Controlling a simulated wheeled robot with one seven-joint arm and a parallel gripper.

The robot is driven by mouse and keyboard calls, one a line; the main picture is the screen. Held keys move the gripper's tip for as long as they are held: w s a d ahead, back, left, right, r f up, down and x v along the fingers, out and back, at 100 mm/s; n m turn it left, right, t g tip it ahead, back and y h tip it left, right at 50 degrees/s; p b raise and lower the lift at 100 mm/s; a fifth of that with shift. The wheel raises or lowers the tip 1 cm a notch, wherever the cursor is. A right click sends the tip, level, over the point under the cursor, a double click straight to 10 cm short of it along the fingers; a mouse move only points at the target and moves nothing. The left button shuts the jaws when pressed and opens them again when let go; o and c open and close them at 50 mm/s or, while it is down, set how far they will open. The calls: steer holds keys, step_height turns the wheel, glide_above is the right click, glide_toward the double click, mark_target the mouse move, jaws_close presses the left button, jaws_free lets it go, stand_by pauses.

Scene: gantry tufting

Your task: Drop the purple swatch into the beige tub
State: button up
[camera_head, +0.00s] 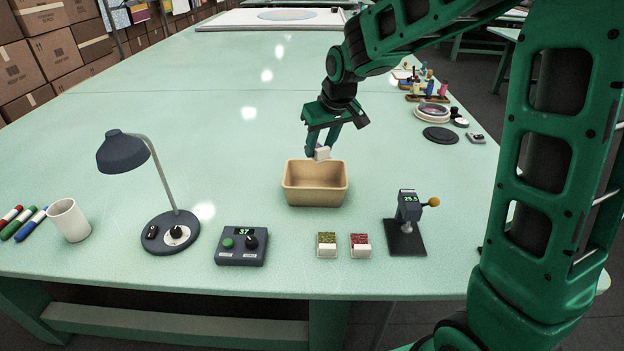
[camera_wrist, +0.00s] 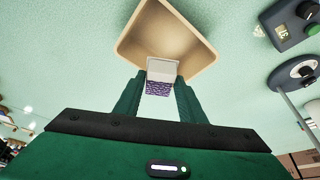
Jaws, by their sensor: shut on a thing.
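The beige tub (camera_head: 315,195) stands on the pale green table, open at the top, and its inside looks empty in the head view. My gripper (camera_head: 322,152) is at the tub's far rim, pointing down. It is shut on a small swatch (camera_head: 321,154), whose white side shows in the head view. In the wrist view the purple swatch (camera_wrist: 160,88) is between the fingertips, with a white block part and a purple tufted face. There it overlaps the near part of the tub (camera_wrist: 140,45). I cannot tell exactly how far it is above the rim.
A green swatch (camera_head: 327,245) and a red swatch (camera_head: 361,246) stand in front of the tub. A control box (camera_head: 241,245), a lamp (camera_head: 170,229) and a white cup (camera_head: 69,220) are to the left. A gauge on a stand (camera_head: 406,225) is to the right.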

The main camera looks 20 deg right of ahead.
mark_target(323, 157)
steer(key=f, duration=0.2)
steer(key=d+f, duration=0.1)
steer(key=f, duration=0.1)
steer(key=shift+f, duration=0.85)
steer(key=o, duration=1.1)
steer(key=v, duration=1)
steer(key=shift+s+r, duration=0.15)
steer(key=shift+r, duration=0.1)
